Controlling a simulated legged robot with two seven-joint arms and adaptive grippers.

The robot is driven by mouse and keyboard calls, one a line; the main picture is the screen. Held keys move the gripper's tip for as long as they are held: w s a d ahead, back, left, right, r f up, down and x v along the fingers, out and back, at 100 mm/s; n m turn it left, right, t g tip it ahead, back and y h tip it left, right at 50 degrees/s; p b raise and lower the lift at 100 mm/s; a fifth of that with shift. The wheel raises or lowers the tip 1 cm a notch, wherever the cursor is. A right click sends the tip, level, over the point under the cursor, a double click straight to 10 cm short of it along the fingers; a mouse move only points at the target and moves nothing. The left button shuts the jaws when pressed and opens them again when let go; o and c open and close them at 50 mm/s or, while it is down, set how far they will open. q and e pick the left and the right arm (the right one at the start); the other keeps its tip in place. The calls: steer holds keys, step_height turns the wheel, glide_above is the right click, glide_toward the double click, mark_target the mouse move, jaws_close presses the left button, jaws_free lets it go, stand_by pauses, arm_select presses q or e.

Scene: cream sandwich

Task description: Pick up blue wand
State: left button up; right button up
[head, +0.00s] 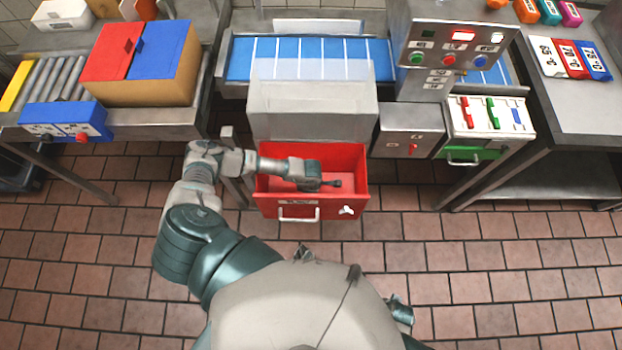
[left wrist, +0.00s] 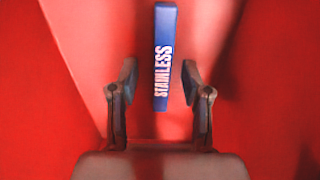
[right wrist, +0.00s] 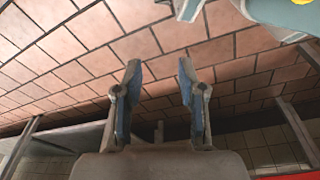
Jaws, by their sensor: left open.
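A blue bar (left wrist: 165,30) with white "STAINLESS" lettering, which looks like the blue wand, lies in the red drawer (head: 357,160). In the left wrist view it points lengthwise between the two fingertips, with bare space on both sides. My left gripper (head: 332,183) reaches into the drawer from the left; it also shows in the left wrist view (left wrist: 158,66), open, with no finger visibly touching the bar. In the head view I cannot make out the bar. My right gripper (right wrist: 158,66) is open and empty, over the tiled floor, away from the drawer.
The red drawer walls (left wrist: 75,45) stand close around my left gripper. A grey housing (head: 313,112) and a blue conveyor (head: 220,70) lie behind the drawer. A white panel (head: 490,128) with red, green and blue pieces stands at right. The tiled floor (head: 480,270) is clear.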

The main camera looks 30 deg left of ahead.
arm_select(q)
steer(key=shift+d+r, duration=0.1)
steer(key=shift+d, duration=0.1)
jaws_close()
